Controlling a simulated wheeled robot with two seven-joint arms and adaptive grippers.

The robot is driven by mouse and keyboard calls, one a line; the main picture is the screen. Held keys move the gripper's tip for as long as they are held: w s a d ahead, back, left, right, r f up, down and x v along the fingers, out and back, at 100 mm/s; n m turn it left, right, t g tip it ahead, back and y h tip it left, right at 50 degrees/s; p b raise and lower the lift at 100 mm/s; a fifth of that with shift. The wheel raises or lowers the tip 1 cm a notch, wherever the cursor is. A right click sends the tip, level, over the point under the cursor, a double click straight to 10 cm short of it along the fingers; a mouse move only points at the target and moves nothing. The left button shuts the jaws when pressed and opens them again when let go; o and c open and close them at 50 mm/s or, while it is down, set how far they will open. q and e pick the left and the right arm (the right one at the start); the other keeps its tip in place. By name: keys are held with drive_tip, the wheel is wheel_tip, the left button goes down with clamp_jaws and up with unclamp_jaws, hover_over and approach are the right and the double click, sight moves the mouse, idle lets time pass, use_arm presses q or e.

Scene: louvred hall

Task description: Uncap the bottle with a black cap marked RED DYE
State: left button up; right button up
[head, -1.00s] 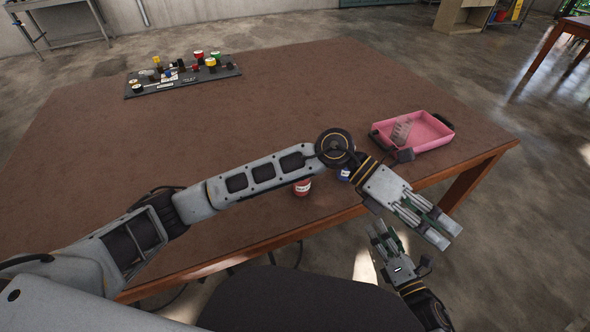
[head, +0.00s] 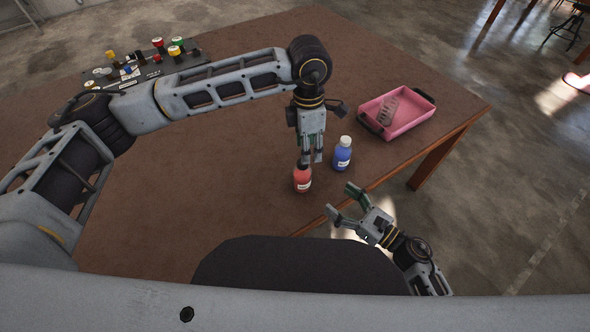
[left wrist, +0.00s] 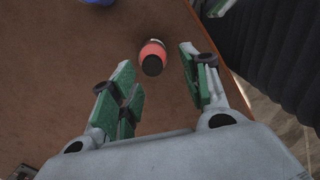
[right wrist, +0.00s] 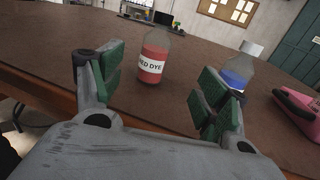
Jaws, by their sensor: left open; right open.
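The bottle marked RED DYE stands upright near the table's front edge in the head view (head: 302,181). In the right wrist view its red body (right wrist: 152,66) and white label face me, but its top is unclear. In the left wrist view its black cap (left wrist: 152,66) is seen from above, between the spread fingers. My left gripper (head: 311,163) is open, pointing down just above and behind the bottle, not visibly touching it. My right gripper (head: 340,201) is open and empty, low at the table's front edge, its fingers facing the bottle from a short distance.
A blue bottle with a white cap (head: 342,153) stands close to the right. A pink tray (head: 421,117) with a greyish piece inside lies further right. A dark board (head: 187,62) with several coloured knobs is at the back left. The brown table (head: 225,160) is otherwise bare.

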sight(309, 179)
use_arm(q)
drive_tip(key=shift+w+a+r+y, duration=0.35)
drive_tip(key=shift+w+a, duration=0.25)
drive_tip(key=shift+a, duration=0.2)
drive_tip(key=shift+d, duration=0.1)
use_arm(e)
drive_tip(key=shift+s+a+n, duration=0.1)
drive_tip(key=shift+a+n, duration=0.1)
drive_tip(key=shift+n, duration=0.1)
drive_tip(key=shift+x, duration=6.9)
drive_tip(key=shift+s, duration=0.1)
drive_tip(key=shift+c, duration=0.3)
clamp_jaws()
